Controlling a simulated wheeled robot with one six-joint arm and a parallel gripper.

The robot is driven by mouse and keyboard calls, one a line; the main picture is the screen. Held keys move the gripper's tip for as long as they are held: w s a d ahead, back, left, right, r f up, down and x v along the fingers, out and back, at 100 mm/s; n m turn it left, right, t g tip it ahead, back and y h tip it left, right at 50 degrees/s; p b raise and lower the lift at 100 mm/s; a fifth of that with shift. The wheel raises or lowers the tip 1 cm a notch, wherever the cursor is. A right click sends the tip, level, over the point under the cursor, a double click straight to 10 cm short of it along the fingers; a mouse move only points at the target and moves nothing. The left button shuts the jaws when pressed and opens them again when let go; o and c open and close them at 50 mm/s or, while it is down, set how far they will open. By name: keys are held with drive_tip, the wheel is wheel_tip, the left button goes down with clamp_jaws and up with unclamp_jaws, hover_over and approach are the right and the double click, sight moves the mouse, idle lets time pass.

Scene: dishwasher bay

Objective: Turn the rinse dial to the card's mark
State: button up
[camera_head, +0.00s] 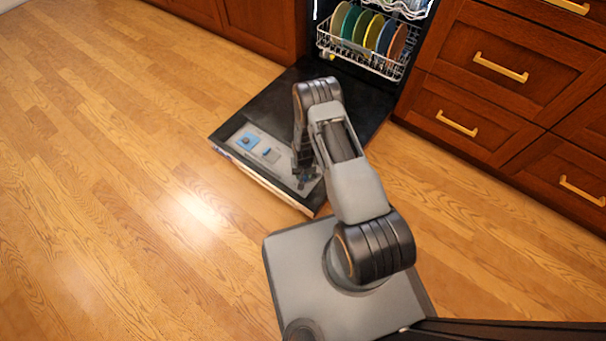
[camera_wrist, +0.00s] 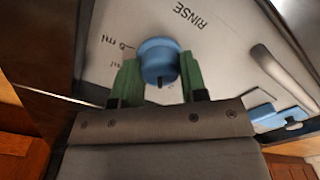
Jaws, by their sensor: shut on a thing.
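The blue rinse dial (camera_wrist: 158,58) sits on a pale panel printed RINSE in the wrist view. My gripper (camera_wrist: 159,72) has its green fingers on both sides of the dial, shut on it. A small dark mark shows on the dial's edge nearest my gripper. Marks with "ml" lettering are printed left of the dial; the nearer one is partly hidden by a finger. In the head view my gripper (camera_head: 303,180) is down at the panel (camera_head: 236,133) on the open dishwasher door, and the arm hides the dial. I cannot make out the card for certain.
A grey bar-like handle (camera_wrist: 284,76) and blue parts (camera_wrist: 262,112) lie right of the dial. The open dishwasher door (camera_head: 285,98) lies low above the wooden floor. A rack (camera_head: 362,58) of coloured plates stands behind it. Drawers (camera_head: 470,110) are on the right.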

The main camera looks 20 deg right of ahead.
drive_tip(key=shift+n, duration=0.6)
drive_tip(key=shift+s, duration=0.1)
drive_tip(key=o, duration=0.9)
wheel_tip(320, 180, up, 14)
drive_tip(key=p, duration=0.5)
